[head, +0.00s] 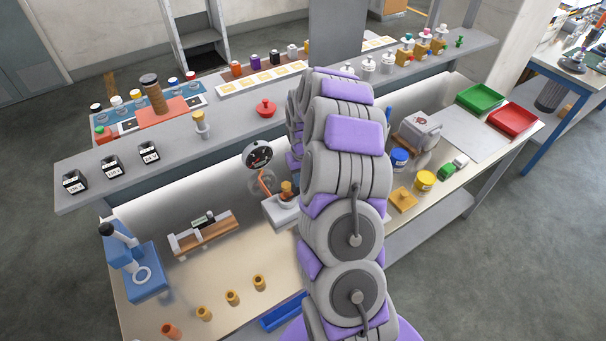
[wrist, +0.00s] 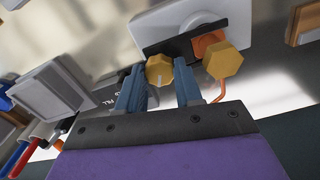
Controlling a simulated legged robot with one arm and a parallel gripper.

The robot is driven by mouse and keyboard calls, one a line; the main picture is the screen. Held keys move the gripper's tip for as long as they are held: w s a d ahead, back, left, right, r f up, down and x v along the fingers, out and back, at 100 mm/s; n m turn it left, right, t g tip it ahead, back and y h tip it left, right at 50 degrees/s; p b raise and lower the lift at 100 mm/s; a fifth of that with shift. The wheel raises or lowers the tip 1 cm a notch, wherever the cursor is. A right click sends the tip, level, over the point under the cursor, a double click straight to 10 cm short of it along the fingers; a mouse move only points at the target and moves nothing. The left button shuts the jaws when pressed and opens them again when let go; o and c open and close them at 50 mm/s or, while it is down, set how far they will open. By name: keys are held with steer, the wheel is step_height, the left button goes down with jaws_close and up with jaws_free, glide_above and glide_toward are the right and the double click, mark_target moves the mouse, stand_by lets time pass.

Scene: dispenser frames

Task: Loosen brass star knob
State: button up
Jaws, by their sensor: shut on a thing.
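The brass star knob (wrist: 159,67) shows in the wrist view as a small round yellow knob with a ridged edge. My gripper (wrist: 160,82) has its two blue-grey fingers on either side of the knob and is shut on it. A larger faceted brass piece (wrist: 222,62) stands just right of the fingers, apart from them, by an orange block. Both brass pieces are at a pale fixture with a dark plate (wrist: 190,42). In the head view, the small grey fixture (head: 279,212) bears brass-coloured parts (head: 287,191); my arm hides my gripper there.
A dial gauge (head: 257,155) with an orange tube stands beside the fixture. A wooden rack (head: 203,233) and a blue press (head: 139,272) are to the left. Several brass bushings (head: 232,297) stand in front. A shelf (head: 225,145) runs above the bench.

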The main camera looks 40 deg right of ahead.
steer(key=shift+w+r+n+p, duration=0.15)
steer(key=shift+n+p, duration=0.5)
steer(key=shift+n, duration=1.35)
steer(key=o, duration=1)
steer(key=shift+d, duration=0.1)
step_height(320, 180, up, 17)
steer(key=shift+p, duration=0.65)
